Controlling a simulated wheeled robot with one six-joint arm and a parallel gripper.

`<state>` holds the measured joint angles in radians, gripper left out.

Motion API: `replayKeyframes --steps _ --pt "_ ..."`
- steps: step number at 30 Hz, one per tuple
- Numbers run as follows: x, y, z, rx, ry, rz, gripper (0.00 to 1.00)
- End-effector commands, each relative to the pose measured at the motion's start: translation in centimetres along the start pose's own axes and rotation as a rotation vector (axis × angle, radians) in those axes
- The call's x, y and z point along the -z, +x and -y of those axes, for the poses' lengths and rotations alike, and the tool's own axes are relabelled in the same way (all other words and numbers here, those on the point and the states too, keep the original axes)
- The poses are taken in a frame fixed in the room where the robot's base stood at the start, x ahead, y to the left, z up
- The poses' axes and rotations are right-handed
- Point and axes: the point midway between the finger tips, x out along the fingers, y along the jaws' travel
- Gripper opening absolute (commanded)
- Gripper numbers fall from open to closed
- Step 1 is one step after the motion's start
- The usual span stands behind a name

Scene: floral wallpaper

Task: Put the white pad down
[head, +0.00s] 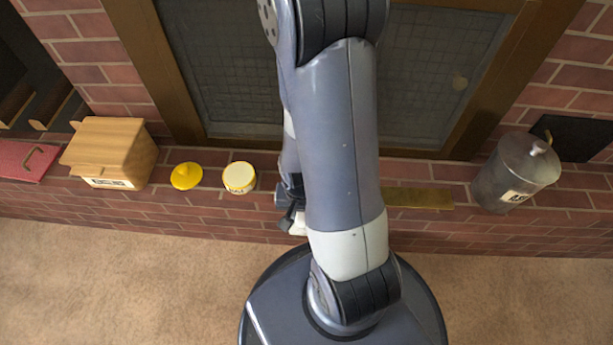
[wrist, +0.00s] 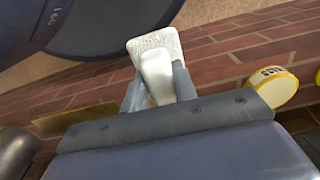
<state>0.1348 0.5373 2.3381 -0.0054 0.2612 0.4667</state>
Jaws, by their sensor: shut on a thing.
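The white pad (wrist: 156,58) shows in the wrist view, with a rough, speckled pale face and a smooth white part between the fingers. My gripper (wrist: 160,85) is shut on that smooth part and holds the pad over the brick ledge. In the head view my arm hides most of my gripper (head: 290,212), and only a small white bit of the pad (head: 298,227) shows at the ledge's front edge. I cannot tell whether the pad touches the brick.
The brick ledge (head: 420,220) holds a wooden box (head: 110,150), a yellow lid (head: 186,176), a yellow-white labelled tub (head: 239,177), a flat brass-coloured strip (head: 418,198) and a grey metal canister (head: 515,172). A red item (head: 22,160) lies far left. A screened frame stands behind.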

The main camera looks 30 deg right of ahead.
Motion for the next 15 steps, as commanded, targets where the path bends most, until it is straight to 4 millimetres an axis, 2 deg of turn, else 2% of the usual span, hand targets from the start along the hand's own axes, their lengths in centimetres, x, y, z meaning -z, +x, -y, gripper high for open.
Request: replayKeyframes --steps 1,3,15 --pt "1.6 0.1 -0.1 0.002 0.007 -0.004 0.02" --pt "3.5 0.2 0.0 0.001 0.005 -0.004 0.02" --pt "13.7 0.3 0.0 0.001 0.000 -0.002 0.02"
